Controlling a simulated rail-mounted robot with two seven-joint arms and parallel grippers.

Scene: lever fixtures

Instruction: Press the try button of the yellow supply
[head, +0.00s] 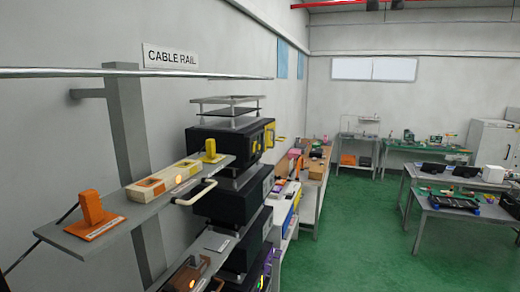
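A grey shelf (120,222) on the left carries an orange lever fixture (92,212) at its near end and a yellow lever fixture (211,150) at its far end. Between them lies a long beige box (163,181). It has an orange-framed panel (146,189) on its nearer half and a yellow-framed panel (184,171) on its farther half. A warm light glows on the box's front near the yellow panel. I cannot make out which small part is the try button. Neither of my grippers is in view.
A pale bar handle (194,192) sticks out from the shelf's front edge. Black cabinets (231,208) stack just beyond, one with yellow handles (269,136). A metal rail (170,74) runs above. Green floor (350,235) is open to the right, before benches (458,210).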

